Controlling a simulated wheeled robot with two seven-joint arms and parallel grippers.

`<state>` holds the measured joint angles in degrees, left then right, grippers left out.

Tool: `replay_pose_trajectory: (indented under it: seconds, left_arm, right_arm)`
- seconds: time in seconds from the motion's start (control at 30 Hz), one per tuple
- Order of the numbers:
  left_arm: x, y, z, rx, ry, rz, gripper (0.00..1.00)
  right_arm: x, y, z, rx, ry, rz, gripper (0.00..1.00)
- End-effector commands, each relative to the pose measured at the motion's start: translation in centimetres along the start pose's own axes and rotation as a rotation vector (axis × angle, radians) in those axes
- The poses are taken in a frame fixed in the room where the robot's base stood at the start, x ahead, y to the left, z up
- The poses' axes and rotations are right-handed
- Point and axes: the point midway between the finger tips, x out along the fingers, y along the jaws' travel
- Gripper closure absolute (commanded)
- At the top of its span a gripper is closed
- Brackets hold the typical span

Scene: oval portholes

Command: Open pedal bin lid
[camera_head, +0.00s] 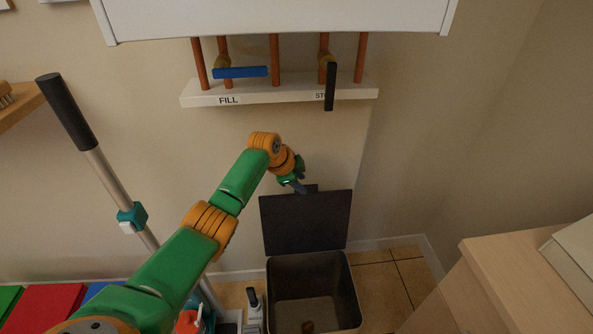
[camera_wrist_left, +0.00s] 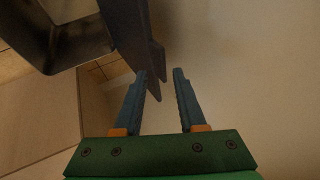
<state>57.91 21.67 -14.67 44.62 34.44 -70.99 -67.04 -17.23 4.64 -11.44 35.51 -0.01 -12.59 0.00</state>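The dark pedal bin (camera_head: 268,300) stands on the tiled floor at the bottom of the head view. Its lid (camera_head: 306,225) is raised and stands roughly upright behind the opening, so the inside shows. My left gripper (camera_head: 300,187) is at the lid's top edge, by a small tab. In the left wrist view the gripper (camera_wrist_left: 160,73) is open, and the dark lid (camera_wrist_left: 130,35) reaches down to between its fingertips, close to the left finger. I cannot tell whether they touch. The right gripper is not in view.
A pipe rack (camera_head: 280,92) with blue and black valve handles is on the wall above. A black-handled pole (camera_head: 100,160) leans at the left. A wooden cabinet (camera_head: 520,240) stands at the right. Coloured panels (camera_head: 50,305) are at lower left.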

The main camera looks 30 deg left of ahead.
Motion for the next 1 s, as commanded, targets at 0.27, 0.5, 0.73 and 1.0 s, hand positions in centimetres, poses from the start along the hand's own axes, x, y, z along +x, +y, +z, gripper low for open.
replay_pose_trajectory:
  seconds: [0.27, 0.5, 0.73, 1.0]
  left_arm:
    - [-3.8, -0.1, 0.1, 0.000, -0.001, -0.003, 0.60]
    - [-4.2, 0.0, 0.1, 0.000, -0.001, -0.001, 0.60]
    - [-4.2, 0.0, 0.1, 0.000, 0.000, -0.001, 0.60]
    - [2.8, 8.0, 5.4, -0.254, -0.131, 0.047, 0.60]
  right_arm:
    - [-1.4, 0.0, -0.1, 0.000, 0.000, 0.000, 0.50]
    - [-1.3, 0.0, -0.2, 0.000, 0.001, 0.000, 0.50]
    - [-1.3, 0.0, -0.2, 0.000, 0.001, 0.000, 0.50]
    - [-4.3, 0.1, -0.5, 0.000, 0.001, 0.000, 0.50]
